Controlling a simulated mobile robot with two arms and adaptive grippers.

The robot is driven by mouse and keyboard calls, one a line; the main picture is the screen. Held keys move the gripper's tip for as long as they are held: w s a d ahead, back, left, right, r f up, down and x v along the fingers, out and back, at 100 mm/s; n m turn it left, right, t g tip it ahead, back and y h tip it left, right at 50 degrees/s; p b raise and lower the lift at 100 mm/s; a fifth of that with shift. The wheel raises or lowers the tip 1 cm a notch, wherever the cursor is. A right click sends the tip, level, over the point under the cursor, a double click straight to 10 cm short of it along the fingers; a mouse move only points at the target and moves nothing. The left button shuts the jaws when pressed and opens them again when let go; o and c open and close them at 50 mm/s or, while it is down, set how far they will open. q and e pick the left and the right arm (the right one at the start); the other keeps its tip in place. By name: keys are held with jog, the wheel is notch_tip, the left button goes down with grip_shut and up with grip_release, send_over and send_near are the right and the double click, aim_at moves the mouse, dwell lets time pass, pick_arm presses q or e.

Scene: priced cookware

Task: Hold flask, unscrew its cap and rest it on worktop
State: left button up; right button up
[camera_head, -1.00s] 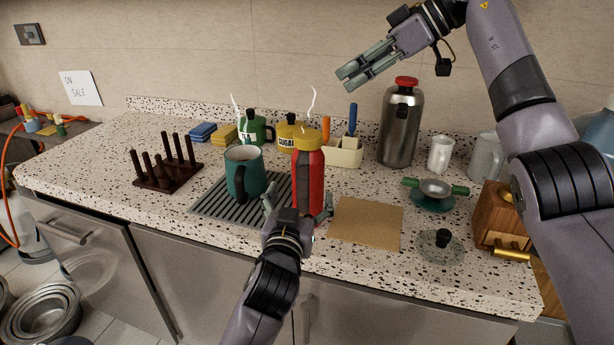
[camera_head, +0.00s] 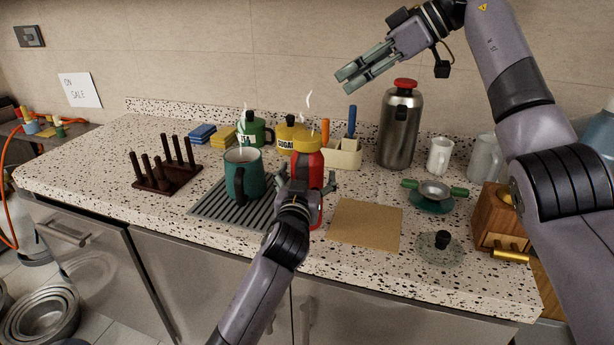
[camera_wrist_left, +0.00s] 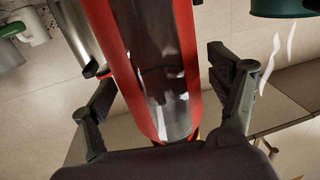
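The flask (camera_head: 307,168) is red with a dark grey panel and a yellow cap (camera_head: 307,141). It stands upright at the front of the worktop (camera_head: 110,180), at the right end of the drain grid, cap on. My left gripper (camera_head: 306,184) is open, its fingers on either side of the flask body. In the left wrist view the flask (camera_wrist_left: 158,70) fills the space between the spread fingers; I see no clear contact. My right gripper (camera_head: 345,79) is high at the upper right, empty and away from the flask. Its fingers lie close together in this view, so I cannot judge the opening.
A teal mug (camera_head: 244,174) stands on the drain grid (camera_head: 222,212), left of the flask. A brown board (camera_head: 365,224) lies bare to the right. Behind are the sugar pot (camera_head: 290,134), a utensil holder (camera_head: 344,154) and a steel flask with red lid (camera_head: 398,130).

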pick_arm(q)
jog(key=c, duration=1.5)
dwell(0.4)
